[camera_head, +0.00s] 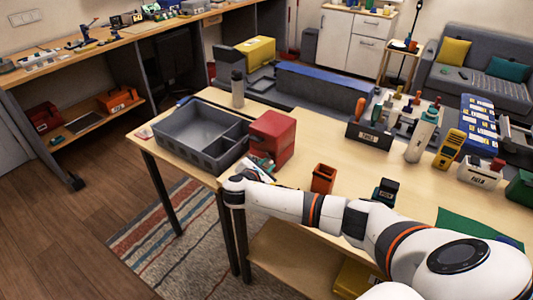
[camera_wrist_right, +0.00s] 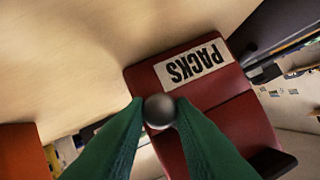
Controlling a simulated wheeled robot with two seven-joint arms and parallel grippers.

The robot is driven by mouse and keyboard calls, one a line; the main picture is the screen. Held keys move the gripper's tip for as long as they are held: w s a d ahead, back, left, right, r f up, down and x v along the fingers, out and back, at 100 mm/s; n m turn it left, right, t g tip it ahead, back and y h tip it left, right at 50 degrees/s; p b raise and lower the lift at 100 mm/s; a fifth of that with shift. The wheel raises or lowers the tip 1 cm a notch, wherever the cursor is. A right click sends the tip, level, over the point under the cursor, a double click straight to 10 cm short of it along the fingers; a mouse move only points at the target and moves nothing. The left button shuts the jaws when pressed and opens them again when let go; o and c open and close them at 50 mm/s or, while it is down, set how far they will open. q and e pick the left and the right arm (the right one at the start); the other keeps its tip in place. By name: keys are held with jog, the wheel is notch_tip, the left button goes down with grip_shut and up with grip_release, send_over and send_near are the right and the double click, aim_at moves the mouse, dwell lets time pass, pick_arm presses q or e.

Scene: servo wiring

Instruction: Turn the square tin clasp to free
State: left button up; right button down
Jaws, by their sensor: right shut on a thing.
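The square tin is a red box (camera_head: 272,138) on the table, right of the grey tray. In the right wrist view the red tin (camera_wrist_right: 222,108) carries a white label reading PACKS, upside down there. A round grey metal knob (camera_wrist_right: 158,111), which looks like the clasp, sits at the tin's near side. My right gripper (camera_head: 260,165) reaches in low at the tin's front corner. Its green fingers are closed on the knob, one on each side. The fingers hide the part of the tin below the knob. My left gripper is not in view.
An orange open box (camera_head: 323,178) stands to the right. A tool rack (camera_head: 370,134) is farther right. Bare table lies between the tin and the orange box.

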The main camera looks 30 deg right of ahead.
jog(key=n+g+p, duration=0.1)
jog(key=p, duration=0.1)
jog(key=n+g+p, duration=0.1)
jog(key=p, duration=0.1)
jog(key=shift+w+a+r+n, duration=0.15)
jog(key=shift+r+n, duration=0.15)
jog(key=shift+w+f+n+g+h+p, duration=0.1)
jog(key=shift+f+n+g+h+p, duration=0.1)
jog(key=shift+n+g+h+p, duration=0.55)
jog(key=shift+w+f+n+g, duration=0.1)
jog(key=shift+n+g, duration=0.15)
jog(key=shift+n, duration=0.8)
jog(key=shift+f+n+g+h+b, duration=0.1)
jog(key=shift+n+g+h+b, duration=0.35)
jog(key=shift+n+g, duration=0.4)
jog(key=shift+w+n, duration=0.1)
jog(key=shift+n, duration=0.15)
jog(key=c, duration=1.2)
grip_release()
jog(key=shift+c, duration=0.2)
jog(key=shift+a, duration=0.1)
